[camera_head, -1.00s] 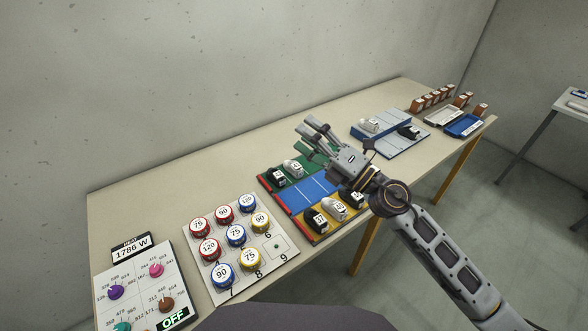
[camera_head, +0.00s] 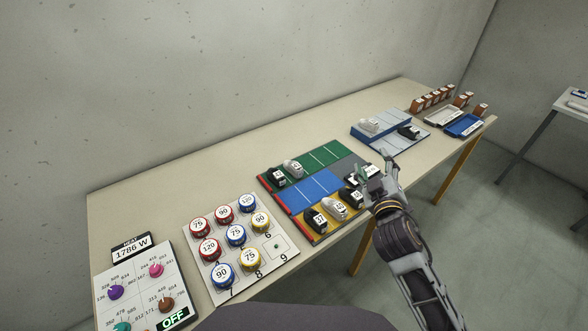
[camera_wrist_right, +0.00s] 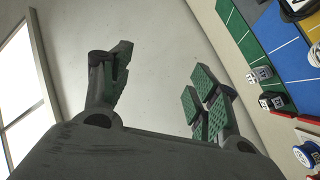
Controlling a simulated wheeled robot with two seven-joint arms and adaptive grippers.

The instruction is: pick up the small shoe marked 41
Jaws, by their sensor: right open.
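My right gripper (camera_head: 370,172) is open over the right end of the shoe mat. In the right wrist view the open fingers (camera_wrist_right: 160,78) have nothing between them. Small black and white shoes stand on the mat. On the yellow strip are a black shoe (camera_head: 316,219), a white shoe (camera_head: 335,209) and another black shoe (camera_head: 353,197) close beside the gripper. On the green strip are a black shoe (camera_head: 278,177) and a white shoe (camera_head: 293,168). My left gripper is out of view.
The blue strip (camera_head: 310,190) shows bare. Left of the mat is a board (camera_head: 240,281) of numbered round pieces, then a knob panel (camera_head: 140,285). Farther right are a grey-blue stand (camera_head: 372,134) with shoes and a blue tray (camera_head: 463,126). The table is clear behind the mat.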

